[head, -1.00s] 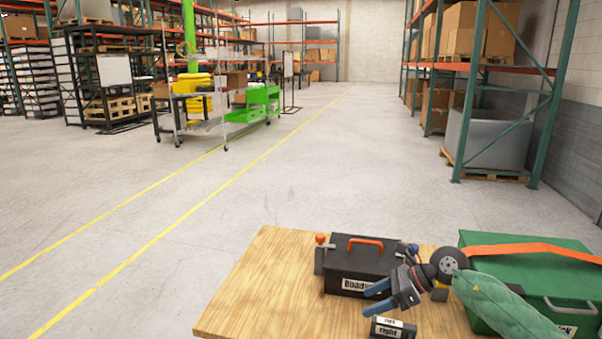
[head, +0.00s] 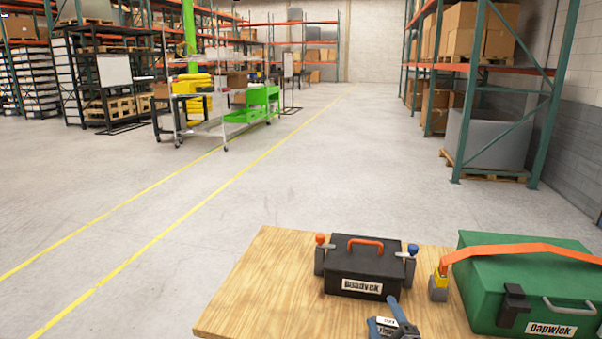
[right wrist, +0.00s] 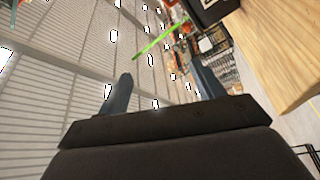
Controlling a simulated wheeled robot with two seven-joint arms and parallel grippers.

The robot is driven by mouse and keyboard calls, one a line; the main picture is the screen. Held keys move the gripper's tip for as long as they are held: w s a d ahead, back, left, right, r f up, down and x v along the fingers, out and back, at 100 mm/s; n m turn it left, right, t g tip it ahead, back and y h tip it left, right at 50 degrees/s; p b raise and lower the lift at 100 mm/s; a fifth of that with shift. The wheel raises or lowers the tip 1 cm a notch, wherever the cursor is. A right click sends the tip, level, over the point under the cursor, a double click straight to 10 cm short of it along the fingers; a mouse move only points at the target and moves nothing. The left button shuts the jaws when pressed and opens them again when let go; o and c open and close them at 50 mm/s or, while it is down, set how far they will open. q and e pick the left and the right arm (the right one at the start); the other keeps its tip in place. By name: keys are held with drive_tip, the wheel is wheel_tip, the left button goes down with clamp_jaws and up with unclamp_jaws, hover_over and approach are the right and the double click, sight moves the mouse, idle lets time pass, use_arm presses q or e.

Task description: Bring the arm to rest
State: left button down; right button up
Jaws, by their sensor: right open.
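My right gripper (head: 383,310) is low at the bottom edge of the head view, in front of the black toolbox. Its blue-grey fingers are spread. In the right wrist view my right gripper (right wrist: 162,84) is open with nothing between its fingers; it faces racks and the hall beyond, tilted. My left gripper is not in view.
A black toolbox (head: 362,268) with an orange handle stands on the wooden table (head: 270,290), between two clamp-like posts. A green case (head: 530,280) with an orange strap stands at the right. The table's left part is bare.

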drive_tip(key=s+d+f+m+g+h, duration=0.4)
drive_tip(key=s+f+m+g, duration=0.45)
drive_tip(key=f, duration=0.55)
drive_tip(key=s+a+f+m+g+y, duration=0.15)
drive_tip(key=s+f+g, duration=0.3)
drive_tip(key=s, duration=0.55)
drive_tip(key=s+f+m+g+h, duration=0.1)
drive_tip(key=s+f+m+g, duration=0.3)
drive_tip(key=s, duration=0.7)
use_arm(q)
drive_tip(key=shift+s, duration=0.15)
use_arm(e)
drive_tip(key=s+a+f, duration=0.1)
drive_tip(key=a+f, duration=0.1)
drive_tip(key=f, duration=1.4)
drive_tip(key=s+a+f+n+g+y, duration=0.1)
drive_tip(key=s+a+f, duration=0.1)
drive_tip(key=f, duration=1.5)
drive_tip(key=shift+s+a, duration=0.3)
drive_tip(key=shift+a, duration=0.05)
